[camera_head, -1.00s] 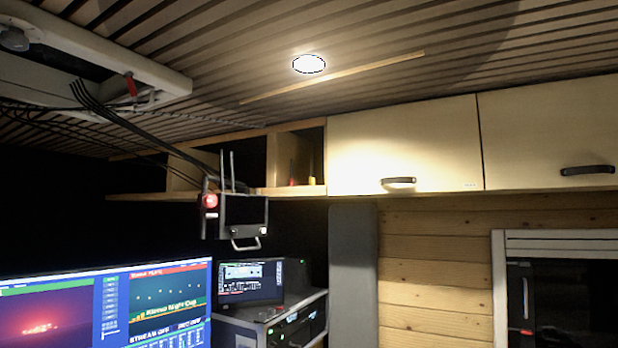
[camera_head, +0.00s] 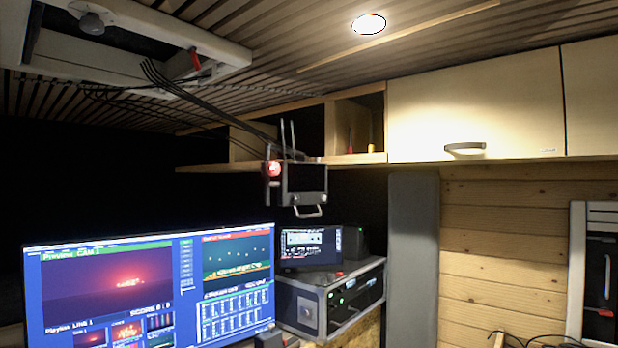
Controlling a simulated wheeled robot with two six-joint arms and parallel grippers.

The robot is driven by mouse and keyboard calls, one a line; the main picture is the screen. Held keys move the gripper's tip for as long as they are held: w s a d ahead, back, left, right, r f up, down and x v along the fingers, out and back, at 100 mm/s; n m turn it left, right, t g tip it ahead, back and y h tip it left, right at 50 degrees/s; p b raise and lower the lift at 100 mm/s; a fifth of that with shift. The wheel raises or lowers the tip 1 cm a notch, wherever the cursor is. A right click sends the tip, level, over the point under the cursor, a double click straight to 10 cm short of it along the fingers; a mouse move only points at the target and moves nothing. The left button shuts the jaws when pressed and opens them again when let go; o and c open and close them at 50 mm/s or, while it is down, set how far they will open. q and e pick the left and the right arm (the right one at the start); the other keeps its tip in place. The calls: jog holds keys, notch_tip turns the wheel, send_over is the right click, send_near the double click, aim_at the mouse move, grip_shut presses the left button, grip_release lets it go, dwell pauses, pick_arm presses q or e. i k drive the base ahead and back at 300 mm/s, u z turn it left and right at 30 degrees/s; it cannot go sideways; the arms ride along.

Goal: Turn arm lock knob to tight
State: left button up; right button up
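A small device with a dark screen (camera_head: 305,182), antennas and a handle under it hangs below the shelf, with black cables running up to the ceiling. A round red part (camera_head: 272,168), which may be the arm lock knob, sits at the device's left side. It is too small to tell whether it is loose or tight. Neither of my grippers is in view.
A large monitor (camera_head: 150,290) stands at lower left. A small screen (camera_head: 310,247) sits on an equipment case (camera_head: 330,300) beside it. Wooden cabinets (camera_head: 475,105) and an open shelf run along the top. A ceiling hatch frame (camera_head: 130,20) is at upper left.

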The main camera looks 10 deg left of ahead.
aim_at(273, 168)
jog(key=z, duration=0.05)
jog(key=k, duration=0.5)
jog(key=z, duration=1.25)
jog(key=i, duration=0.9)
jog(key=u, duration=2.65)
